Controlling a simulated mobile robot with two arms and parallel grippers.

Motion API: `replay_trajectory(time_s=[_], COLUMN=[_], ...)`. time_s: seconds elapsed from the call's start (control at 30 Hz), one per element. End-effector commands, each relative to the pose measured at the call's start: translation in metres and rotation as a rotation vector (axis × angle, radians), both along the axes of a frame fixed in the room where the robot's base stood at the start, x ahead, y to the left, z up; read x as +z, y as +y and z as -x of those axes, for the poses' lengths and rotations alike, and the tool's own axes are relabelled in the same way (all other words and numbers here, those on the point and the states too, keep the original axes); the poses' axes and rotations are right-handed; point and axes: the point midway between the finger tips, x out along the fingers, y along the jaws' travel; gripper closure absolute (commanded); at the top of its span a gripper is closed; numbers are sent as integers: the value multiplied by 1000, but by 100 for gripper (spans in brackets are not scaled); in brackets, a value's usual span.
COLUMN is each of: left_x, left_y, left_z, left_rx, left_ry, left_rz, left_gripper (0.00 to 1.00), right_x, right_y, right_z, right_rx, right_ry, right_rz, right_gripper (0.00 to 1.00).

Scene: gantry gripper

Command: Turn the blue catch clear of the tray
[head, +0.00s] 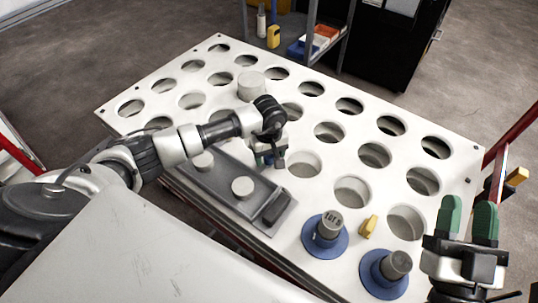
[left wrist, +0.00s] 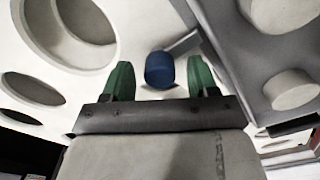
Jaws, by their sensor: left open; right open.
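The blue catch (left wrist: 158,69) shows in the left wrist view as a short blue cylinder between the two green fingers, close to the tray's edge. My left gripper (left wrist: 160,80) is open around it, with a visible gap to each finger. In the head view my left gripper (head: 268,158) is at the tray's far side, and its wrist largely hides the catch. The grey tray (head: 210,188) lies on the white perforated table, with round pale knobs and a dark block on it; its edge also shows in the left wrist view (left wrist: 222,35). My right gripper (head: 470,208) is open and empty at the right.
The white table (head: 300,107) has many round holes. Two grey cylinders with blue flanges (head: 327,243) and a yellow piece (head: 368,226) stand near its front right. A pale cylinder (head: 250,85) stands behind my left wrist. A shelf with bins (head: 313,42) is beyond the table.

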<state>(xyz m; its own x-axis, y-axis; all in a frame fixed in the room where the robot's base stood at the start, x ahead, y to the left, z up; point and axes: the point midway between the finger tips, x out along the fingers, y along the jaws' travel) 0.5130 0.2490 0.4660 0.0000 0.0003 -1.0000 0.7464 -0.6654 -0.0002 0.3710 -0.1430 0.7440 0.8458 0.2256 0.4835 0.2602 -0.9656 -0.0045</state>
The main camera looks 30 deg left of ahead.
Motion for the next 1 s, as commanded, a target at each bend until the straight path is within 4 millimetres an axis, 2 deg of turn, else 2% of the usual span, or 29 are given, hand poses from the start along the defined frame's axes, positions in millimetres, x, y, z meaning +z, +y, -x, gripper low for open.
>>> replay_trajectory(time_s=[0.17,0.4,0.5,0.77,1.0], left_x=[0,0,0,1,2], left_y=[0,0,0,0,0], left_z=[0,0,0,0,0], left_rx=[0,0,0,32,161], left_ry=[-1,-1,-1,-1,1], left_rz=[1,1,1,1,0], left_gripper=[41,78,90,90,90], right_x=[0,0,0,-1,-10], right_y=[0,0,0,0,-2], right_z=[0,0,0,-1,-6], right_rx=[0,0,0,0,-9], right_ry=[0,2,2,14,104], right_rz=[0,1,1,4,30], right_gripper=[57,57,57,57,57])
